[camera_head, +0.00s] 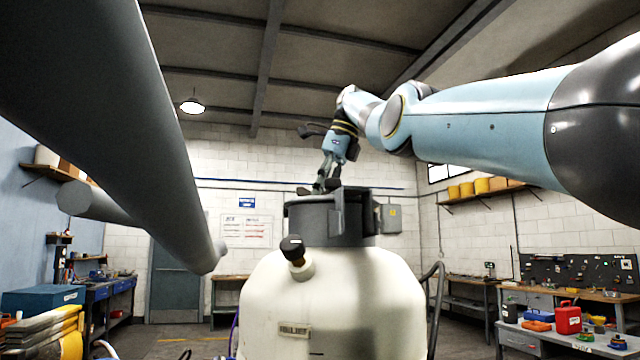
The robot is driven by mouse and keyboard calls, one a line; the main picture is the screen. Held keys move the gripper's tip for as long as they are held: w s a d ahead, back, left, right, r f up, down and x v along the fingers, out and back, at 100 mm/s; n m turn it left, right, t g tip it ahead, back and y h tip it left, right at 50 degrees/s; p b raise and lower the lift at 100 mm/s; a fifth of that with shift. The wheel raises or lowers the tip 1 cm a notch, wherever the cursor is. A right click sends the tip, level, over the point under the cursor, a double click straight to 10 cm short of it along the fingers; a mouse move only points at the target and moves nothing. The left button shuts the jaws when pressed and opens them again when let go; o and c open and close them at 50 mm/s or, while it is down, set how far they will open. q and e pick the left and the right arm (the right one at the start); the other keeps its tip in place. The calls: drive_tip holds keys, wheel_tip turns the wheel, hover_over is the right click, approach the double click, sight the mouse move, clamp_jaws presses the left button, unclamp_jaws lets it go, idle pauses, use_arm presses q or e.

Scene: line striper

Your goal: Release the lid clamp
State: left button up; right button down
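A cream tank (375,290) stands in the middle, with a dark grey collar or lid (308,222) on its top. An upright bracket (339,212) sits on the collar's near side; I cannot tell whether it is the lid clamp. My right arm reaches in from the right, and my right gripper (325,186) points down at the collar's top edge. Its dark fingers are small and overlap the rim, so contact and opening are unclear. My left gripper is not in view.
A black knob (292,247) sticks out of the tank's shoulder. A large grey tube (130,130) crosses the left side in front. A workbench with a red can (568,318) stands at right, and a blue toolbox (42,300) at left.

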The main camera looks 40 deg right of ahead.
drive_tip(key=c, duration=1)
unclamp_jaws()
drive_tip(key=shift+d, duration=0.1)
